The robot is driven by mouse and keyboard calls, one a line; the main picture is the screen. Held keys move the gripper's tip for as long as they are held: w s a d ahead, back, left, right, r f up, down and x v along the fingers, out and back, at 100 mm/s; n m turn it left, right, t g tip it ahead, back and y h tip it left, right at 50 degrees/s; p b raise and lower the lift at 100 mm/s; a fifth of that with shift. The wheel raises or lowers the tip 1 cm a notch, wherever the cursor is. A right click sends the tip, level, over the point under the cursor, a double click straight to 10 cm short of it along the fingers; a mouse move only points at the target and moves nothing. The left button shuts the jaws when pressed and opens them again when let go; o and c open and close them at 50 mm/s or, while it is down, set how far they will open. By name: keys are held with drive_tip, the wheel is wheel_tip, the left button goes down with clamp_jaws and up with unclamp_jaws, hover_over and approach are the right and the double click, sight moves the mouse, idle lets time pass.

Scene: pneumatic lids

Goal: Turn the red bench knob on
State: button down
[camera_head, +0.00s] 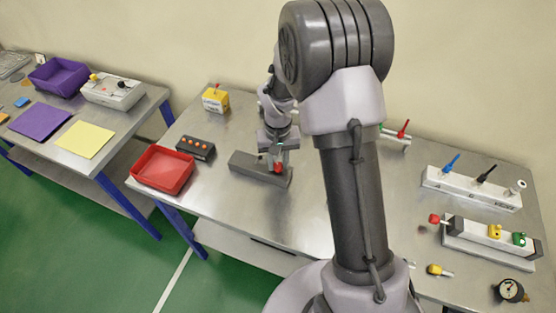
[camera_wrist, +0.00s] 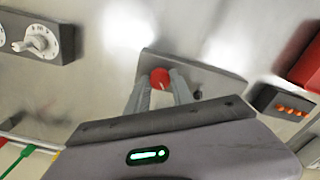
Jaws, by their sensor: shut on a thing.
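The red bench knob (camera_head: 278,168) sits on the right part of a dark grey bench box (camera_head: 250,167) on the middle table. In the wrist view the round red knob (camera_wrist: 160,77) shows between the tips of my two fingers, with a small pale mark on its face. My gripper (camera_head: 276,160) points down over the box and is shut on the knob; it also shows in the wrist view (camera_wrist: 162,91). The fingers hide part of the knob's sides. I cannot read the knob's setting.
A red tray (camera_head: 163,189) and a dark strip with orange buttons (camera_head: 195,148) lie left of the box. A yellow box (camera_head: 215,99) stands behind. In the wrist view a grey box with a white knob (camera_wrist: 40,40) is at the left. My arm hides the table's middle.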

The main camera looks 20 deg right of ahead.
sight(278, 165)
drive_tip(key=shift+n, duration=0.6)
drive_tip(key=c, duration=1.1)
unclamp_jaws()
wheel_tip(278, 165, up, 18)
drive_tip(key=p, duration=0.4)
drive_tip(key=shift+f+p, duration=0.25)
drive_tip(key=shift+p, duration=0.05)
